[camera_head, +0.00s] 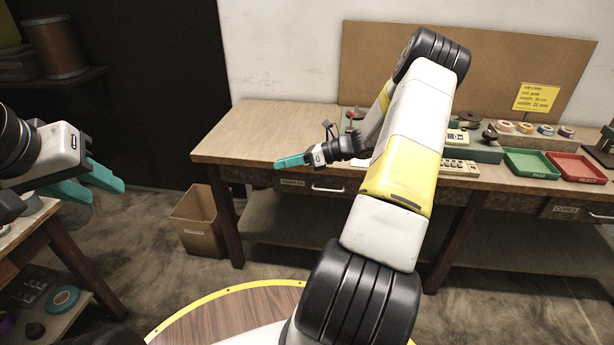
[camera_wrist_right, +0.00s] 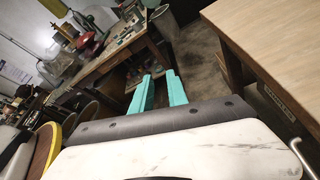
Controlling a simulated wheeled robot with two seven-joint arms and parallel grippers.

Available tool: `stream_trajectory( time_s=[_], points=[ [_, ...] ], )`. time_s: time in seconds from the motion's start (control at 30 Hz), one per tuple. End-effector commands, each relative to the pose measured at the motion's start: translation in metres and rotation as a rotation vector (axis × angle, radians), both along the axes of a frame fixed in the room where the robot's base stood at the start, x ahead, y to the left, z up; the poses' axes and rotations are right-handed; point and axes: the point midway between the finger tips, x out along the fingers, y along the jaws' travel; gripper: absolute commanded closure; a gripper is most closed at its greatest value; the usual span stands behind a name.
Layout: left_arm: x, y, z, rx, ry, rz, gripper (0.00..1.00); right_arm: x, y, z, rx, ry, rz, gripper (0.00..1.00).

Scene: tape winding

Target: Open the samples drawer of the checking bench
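My right gripper (camera_head: 290,161) is in front of the bench above the drawer, teal fingers pointing left. In the right wrist view its fingers (camera_wrist_right: 160,88) are apart and empty. My left gripper (camera_head: 92,183) is open and empty at the left, away from the bench.
A cardboard bin (camera_head: 198,222) stands left of the bench. On the bench are a green tray (camera_head: 531,164), a red tray (camera_head: 577,168) and tape rolls (camera_head: 525,128). A second drawer (camera_head: 580,210) is at right. Another table (camera_head: 30,232) is at left.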

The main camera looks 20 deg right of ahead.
Motion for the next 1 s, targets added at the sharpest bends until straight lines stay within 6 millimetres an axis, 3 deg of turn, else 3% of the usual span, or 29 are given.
stream_trajectory(
  time_s=[0.03, 0.2, 0.4, 0.5, 0.6, 0.73, 1.0],
  points=[
    [0.0, 0.0, 0.0, 0.0, 0.0, 0.0, 0.64, 0.007, -0.02, -0.025, 0.107, 0.062, -0.095, 0.81],
    [0.0, 0.0, 0.0, 0.0, 0.001, 0.0, 0.64, 0.023, -0.087, -0.098, 0.484, 0.234, -0.412, 0.81],
    [0.0, 0.0, 0.0, 0.0, 0.001, 0.0, 0.64, 0.012, -0.16, -0.178, 0.888, 0.353, -0.713, 0.81],
    [0.0, 0.0, 0.0, 0.0, 0.001, 0.0, 0.64, 0.003, -0.182, -0.205, 1.022, 0.377, -0.805, 0.81],
    [0.0, 0.0, 0.0, 0.0, 0.0, 0.0, 0.64, -0.003, -0.196, -0.221, 1.103, 0.389, -0.858, 0.81],
    [0.0, 0.0, 0.0, 0.0, 0.001, 0.0, 0.64, -0.002, -0.2, -0.228, 1.14, 0.393, -0.881, 0.81],
    [0.0, 0.0, 0.0, 0.0, 0.001, 0.0, 0.64, 0.037, -0.189, -0.223, 1.139, 0.394, -0.88, 0.81]
  ],
)
